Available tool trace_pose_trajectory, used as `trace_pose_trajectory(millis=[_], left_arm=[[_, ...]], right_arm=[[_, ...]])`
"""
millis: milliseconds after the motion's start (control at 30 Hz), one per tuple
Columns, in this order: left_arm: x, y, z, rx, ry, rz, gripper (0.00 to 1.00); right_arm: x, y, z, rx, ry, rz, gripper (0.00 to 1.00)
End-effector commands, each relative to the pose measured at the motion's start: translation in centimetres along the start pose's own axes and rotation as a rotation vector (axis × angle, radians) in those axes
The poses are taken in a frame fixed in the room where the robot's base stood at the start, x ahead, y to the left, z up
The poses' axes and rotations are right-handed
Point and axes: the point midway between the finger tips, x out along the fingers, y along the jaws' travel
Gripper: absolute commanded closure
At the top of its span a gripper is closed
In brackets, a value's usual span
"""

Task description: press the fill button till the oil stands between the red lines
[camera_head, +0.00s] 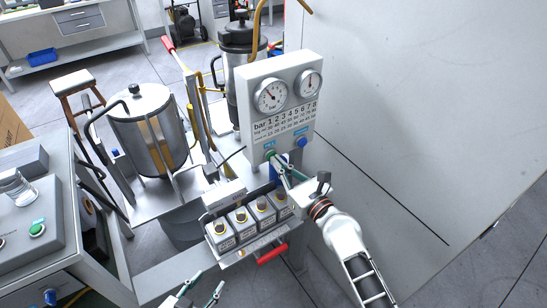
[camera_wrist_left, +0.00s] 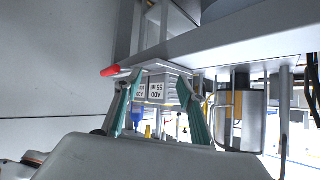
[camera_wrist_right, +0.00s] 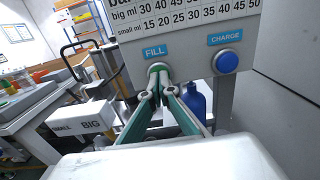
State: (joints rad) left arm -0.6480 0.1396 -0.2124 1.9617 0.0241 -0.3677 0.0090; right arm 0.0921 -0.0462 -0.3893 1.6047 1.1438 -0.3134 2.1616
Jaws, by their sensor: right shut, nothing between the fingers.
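The fill button, green, shows at the lower left of the white gauge panel (camera_head: 277,100) in the head view; in the right wrist view it is mostly hidden behind the fingertips below the FILL label (camera_wrist_right: 155,51). My right gripper (camera_head: 273,160) is shut and empty, its tips (camera_wrist_right: 160,75) at the button; I cannot tell whether it is pressed in. A steel tank (camera_head: 127,122) has amber strips on its side that may be oil; no red lines can be made out. My left gripper (camera_head: 199,291) is open and empty, low at the front; its fingers (camera_wrist_left: 157,92) stand apart.
A blue CHARGE button (camera_wrist_right: 226,62) sits right of the fill button. A second steel vessel (camera_head: 238,55) stands behind. A grey bench (camera_head: 45,220) is at left.

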Motion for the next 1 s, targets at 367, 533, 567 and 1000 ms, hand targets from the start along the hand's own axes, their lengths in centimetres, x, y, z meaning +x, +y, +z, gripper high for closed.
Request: trace_pose_trajectory(millis=[367,533,567,1000], left_arm=[[0.0,0.0,0.0,0.0,0.0,0.0,0.6],[-0.3,-0.1,-0.5,0.0,0.002,0.0,0.6],[-0.3,-0.1,-0.6,0.0,0.002,-0.001,0.6],[-0.9,-0.2,-1.6,0.001,0.004,-0.001,0.6]], right_arm=[[0.5,0.0,0.0,0.0,0.0,0.0,1.0],[-0.7,-0.1,0.0,-0.001,0.002,-0.001,1.0],[-1.0,-0.1,0.0,-0.001,0.002,0.0,1.0],[-5.0,0.0,0.0,-0.002,0.002,0.0,1.0]])
